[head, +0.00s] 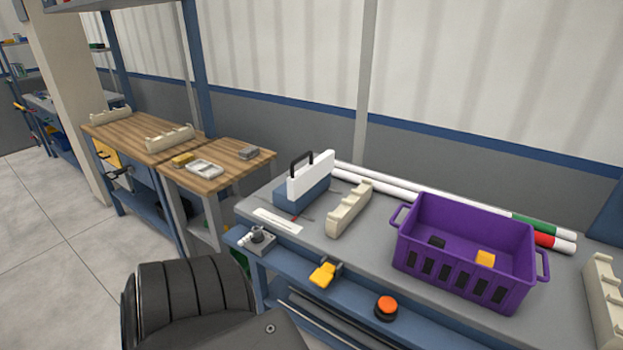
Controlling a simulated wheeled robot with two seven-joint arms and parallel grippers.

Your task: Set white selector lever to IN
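A small white lever (245,239) sticks out to the left from a grey selector block (262,240) with a dark round top. The block sits at the left end of the blue front rail of the grey bench. Any position marks on it are too small to read, so I cannot tell which setting the lever is at. Neither of my grippers shows in the head view.
A yellow part (323,274) and an orange-red button (386,307) sit along the blue rail (350,300). On the bench are a purple crate (465,283), cream pipe rests (349,208), a blue box with a white panel (311,174), and pipes behind. Wooden tables (213,178) stand left.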

